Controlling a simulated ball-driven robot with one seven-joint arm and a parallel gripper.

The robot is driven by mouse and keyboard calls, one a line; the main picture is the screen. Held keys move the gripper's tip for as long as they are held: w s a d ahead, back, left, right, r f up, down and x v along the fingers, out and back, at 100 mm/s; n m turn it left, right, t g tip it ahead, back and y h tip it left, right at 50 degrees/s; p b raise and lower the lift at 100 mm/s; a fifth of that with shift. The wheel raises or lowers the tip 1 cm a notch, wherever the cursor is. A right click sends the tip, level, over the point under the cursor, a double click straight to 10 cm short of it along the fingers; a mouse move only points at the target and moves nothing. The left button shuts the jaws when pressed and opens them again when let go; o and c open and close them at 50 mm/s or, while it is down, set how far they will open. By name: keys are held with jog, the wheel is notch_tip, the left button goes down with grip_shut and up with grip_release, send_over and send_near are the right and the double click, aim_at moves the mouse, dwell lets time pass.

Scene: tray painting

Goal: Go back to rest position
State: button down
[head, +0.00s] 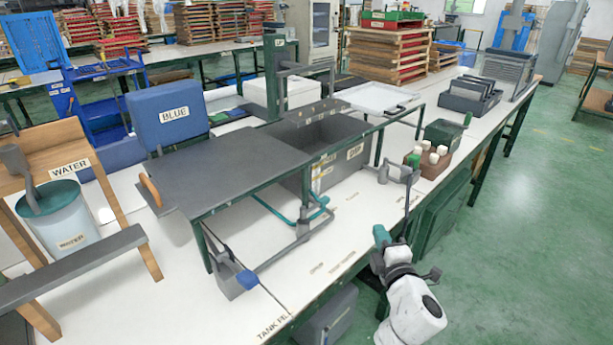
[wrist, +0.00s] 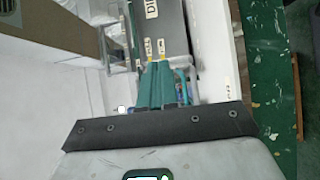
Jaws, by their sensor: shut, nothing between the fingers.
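My gripper (head: 381,236) shows in the head view at the lower middle right, with teal fingers at the end of my white and dark grey arm. It is over the front edge of the white workbench (head: 330,235), apart from the dark tank. In the wrist view the teal fingers of my gripper (wrist: 160,66) are close together and hold nothing. The dark tank (head: 352,137) with a yellow-white label stands behind it on the bench. Part of a dark box with a label (wrist: 172,22) shows beyond the fingers in the wrist view.
A dark flat plate on a green frame (head: 215,165) stands left of the tank. A brown holder with white-capped bottles (head: 430,162) is at the bench's right edge, near my arm. A white bucket marked WATER (head: 68,222) is at the left. Green floor (head: 540,240) to the right is clear.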

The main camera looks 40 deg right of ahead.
jog(key=s+a+f+m+g+y+p, duration=0.2)
jog(key=s+a+f+m+g+y, duration=0.1)
jog(key=s+a, duration=0.4)
jog(key=s+a+f+m+g+y+p, duration=0.1)
jog(key=s+a+f+m+g+y, duration=0.2)
jog(key=s+a+g, duration=0.3)
jog(key=s+a+f+m+g+y+p, duration=0.2)
jog(key=s+a+f+m+g+y, duration=0.1)
jog(key=s+a, duration=0.4)
jog(key=a+m+g+y, duration=0.1)
jog(key=a+m, duration=0.1)
jog(key=a, duration=0.1)
jog(key=shift+s+f+g+p, duration=0.3)
jog(key=shift+s+g, duration=0.05)
jog(key=shift+g, duration=0.05)
jog(key=c, duration=1.8)
grip_release()
